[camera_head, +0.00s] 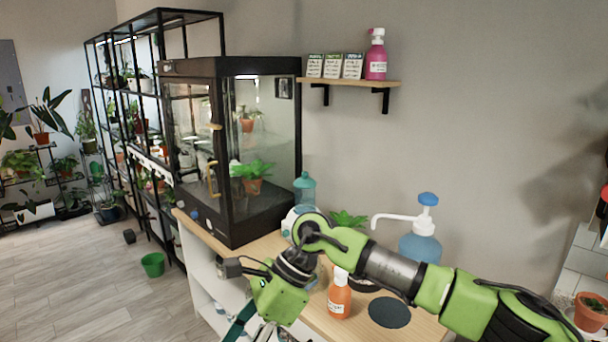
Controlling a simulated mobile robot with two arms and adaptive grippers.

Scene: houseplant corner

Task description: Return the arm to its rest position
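My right arm (390,272) comes in from the right and reaches across the front of the wooden counter, its wrist bent downward. My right gripper (264,333) is at the bottom edge of the picture, mostly cut off, in front of the counter's front edge. Whether its fingers are open or shut does not show, nor whether it holds anything. My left arm and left gripper are out of view.
Close to the arm stand an orange bottle (339,297), a blue pump bottle (421,243), a dark round mat (389,312) and a potted plant (347,220). A glass cabinet (265,150) stands at left on the counter (262,246). A wall shelf (350,81) hangs above.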

